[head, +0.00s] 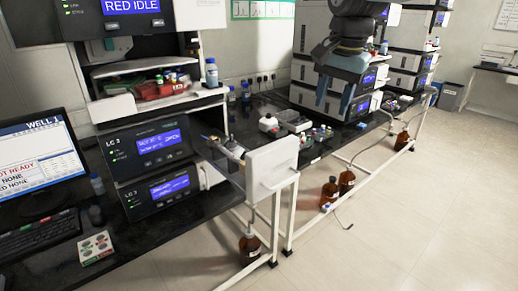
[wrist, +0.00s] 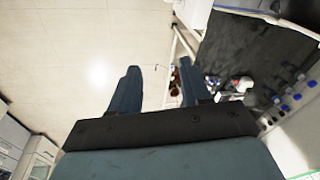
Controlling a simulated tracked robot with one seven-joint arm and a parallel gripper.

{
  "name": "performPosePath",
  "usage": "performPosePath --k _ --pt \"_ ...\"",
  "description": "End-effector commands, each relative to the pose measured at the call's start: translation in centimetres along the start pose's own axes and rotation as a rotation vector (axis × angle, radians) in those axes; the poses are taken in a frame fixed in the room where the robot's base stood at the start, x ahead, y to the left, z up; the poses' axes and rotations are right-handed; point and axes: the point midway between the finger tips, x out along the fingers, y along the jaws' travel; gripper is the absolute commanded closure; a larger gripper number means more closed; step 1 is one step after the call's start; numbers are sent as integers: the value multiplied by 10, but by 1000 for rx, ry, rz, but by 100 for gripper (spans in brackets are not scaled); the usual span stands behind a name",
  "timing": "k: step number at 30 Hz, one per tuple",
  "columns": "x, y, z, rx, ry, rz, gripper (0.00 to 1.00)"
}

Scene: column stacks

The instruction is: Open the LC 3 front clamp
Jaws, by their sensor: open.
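The dark LC 3 module (head: 152,147) stands in the stack at left centre in the head view, its blue screen lit. A pale door-like panel (head: 271,167) stands out at its right. Small metal fittings (head: 230,149) sit between module and panel; I cannot tell which of them is the front clamp. My gripper (head: 335,100) hangs at the upper right, well apart from LC 3, fingers pointing down. In the wrist view my gripper (wrist: 157,82) is open with nothing between its fingers. The wrist view does not clearly show LC 3.
A similar module (head: 158,190) sits under LC 3. The black bench (head: 268,102) holds bottles and small containers behind the panel. Several brown bottles (head: 250,247) stand low by the white frame (head: 290,215). A monitor (head: 40,165) is at left. The floor (head: 420,220) at right is clear.

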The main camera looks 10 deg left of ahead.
Motion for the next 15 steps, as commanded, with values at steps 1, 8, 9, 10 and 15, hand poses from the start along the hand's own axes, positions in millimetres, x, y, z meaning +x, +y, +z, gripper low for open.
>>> performPosePath --k 1,8,9,10,15 --pt "5 -23 1 22 -20 14 53" --pt "25 -107 19 159 -81 87 53" --pt "28 -119 23 179 -87 99 53" --pt "31 -127 26 194 -91 108 53" --pt "41 -158 39 249 -103 142 53"
